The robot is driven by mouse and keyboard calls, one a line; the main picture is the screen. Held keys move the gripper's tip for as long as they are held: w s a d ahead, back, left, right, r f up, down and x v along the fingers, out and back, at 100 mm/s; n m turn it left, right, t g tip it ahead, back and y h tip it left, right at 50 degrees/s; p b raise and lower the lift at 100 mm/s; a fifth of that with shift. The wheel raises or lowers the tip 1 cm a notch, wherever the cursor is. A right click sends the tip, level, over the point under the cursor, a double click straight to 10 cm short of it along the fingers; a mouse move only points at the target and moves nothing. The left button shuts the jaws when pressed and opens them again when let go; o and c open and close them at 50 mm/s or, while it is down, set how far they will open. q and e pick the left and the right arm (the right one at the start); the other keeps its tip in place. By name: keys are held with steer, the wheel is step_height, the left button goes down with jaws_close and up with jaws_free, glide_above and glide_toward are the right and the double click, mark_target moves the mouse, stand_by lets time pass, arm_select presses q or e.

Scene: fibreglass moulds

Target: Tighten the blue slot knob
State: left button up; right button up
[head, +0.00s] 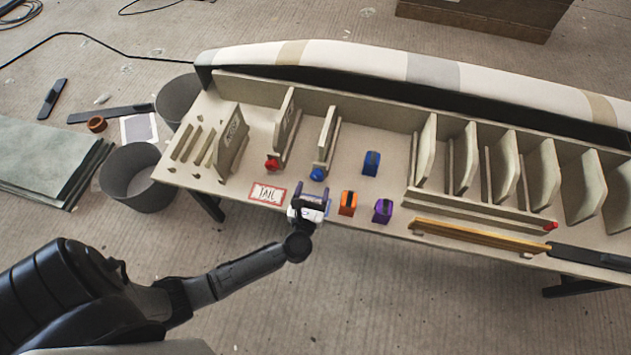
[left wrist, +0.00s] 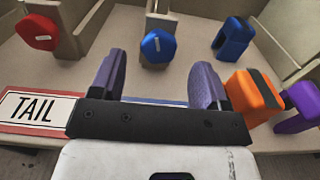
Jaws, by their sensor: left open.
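The blue slot knob (head: 317,174) sits at the front end of a slot with an upright panel (head: 327,134) on the table. In the left wrist view the blue knob (left wrist: 158,46) is a faceted knob with a pale mark on its face, ahead of my gripper and between the lines of its fingers. My left gripper (head: 313,190) is open and empty, just in front of the knob at the table's front edge. Its two purple-grey fingers (left wrist: 160,82) are apart and do not touch the knob. My right gripper is not in view.
A red knob (head: 272,163) is left of the blue one. A blue block (head: 371,163), an orange block (head: 348,203) and a purple block (head: 383,211) stand to the right. A TAIL sign (head: 267,194) lies at the front left. A long mould (head: 430,72) runs along the back.

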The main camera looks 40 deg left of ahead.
mark_target(316, 179)
arm_select(q)
steer(key=shift+b+x, duration=0.35)
steer(key=shift+x, duration=1.5)
steer(key=shift+c, duration=0.2)
steer(key=c, duration=0.9)
